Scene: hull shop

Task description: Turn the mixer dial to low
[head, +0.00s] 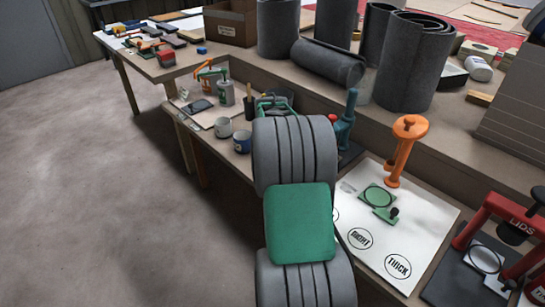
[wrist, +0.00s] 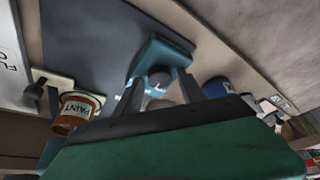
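The teal mixer (head: 346,122) stands on a dark mat on the workbench, partly hidden behind my arm in the head view. In the wrist view the teal mixer (wrist: 160,54) is straight ahead, seen between my fingers. A grey round part on its near face may be the dial; its setting is too blurred to read. My gripper (wrist: 159,88) has its two dark fingers apart, with a gap between them and nothing visibly held. I cannot tell whether a finger touches the mixer. My arm hides the gripper in the head view.
An orange PAINT pot (wrist: 75,113) shows at left in the wrist view.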

